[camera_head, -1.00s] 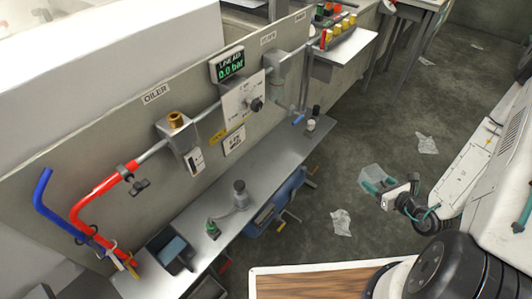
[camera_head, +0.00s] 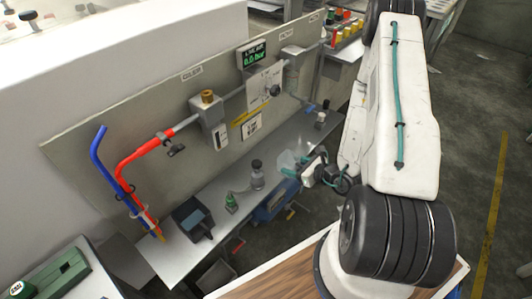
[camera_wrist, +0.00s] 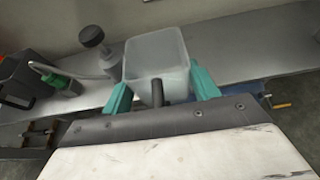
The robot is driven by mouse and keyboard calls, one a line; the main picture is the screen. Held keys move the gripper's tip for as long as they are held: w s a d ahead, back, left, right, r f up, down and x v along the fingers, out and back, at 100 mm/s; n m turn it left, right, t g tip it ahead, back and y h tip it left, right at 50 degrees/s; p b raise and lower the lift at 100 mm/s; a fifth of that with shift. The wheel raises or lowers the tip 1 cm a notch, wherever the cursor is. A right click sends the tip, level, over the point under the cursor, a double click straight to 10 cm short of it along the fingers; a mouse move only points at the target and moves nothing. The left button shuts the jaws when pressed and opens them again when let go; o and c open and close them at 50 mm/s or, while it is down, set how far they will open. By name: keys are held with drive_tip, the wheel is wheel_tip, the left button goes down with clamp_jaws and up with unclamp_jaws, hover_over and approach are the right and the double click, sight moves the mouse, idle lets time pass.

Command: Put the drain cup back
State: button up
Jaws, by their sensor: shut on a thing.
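The drain cup is a clear, frosted open cup (camera_head: 291,160), also large in the middle of the wrist view (camera_wrist: 156,50). My gripper (camera_head: 305,167) is shut on it, with one teal finger on each side (camera_wrist: 161,90). The cup is tilted. In the head view it shows over the front part of the grey bench, right of a grey bottle with a dark knob (camera_head: 257,175). I cannot tell how high it is above the bench. Its far side and base are partly hidden.
On the bench (camera_head: 190,250) are a black bin with a blue cloth (camera_head: 192,220), a green fitting (camera_head: 231,203) and small bottles (camera_head: 321,118). Behind, a panel carries the oiler (camera_head: 209,115), a 0.0 bar display (camera_head: 252,55), and red and blue hoses (camera_head: 110,165). A wooden-topped surface (camera_head: 270,275) is in front.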

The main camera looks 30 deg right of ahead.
drive_tip(key=w+d, duration=0.2)
drive_tip(key=w, duration=0.2)
drive_tip(key=w+d+f, duration=0.1)
drive_tip(key=w+d, duration=0.1)
drive_tip(key=w, duration=0.3)
drive_tip(key=w+d, duration=0.2)
drive_tip(key=w, duration=0.3)
drive_tip(key=shift+d+f, duration=0.15)
drive_tip(key=shift+f, duration=1.8)
drive_tip(key=shift+f, duration=0.15)
drive_tip(key=o, duration=1.1)
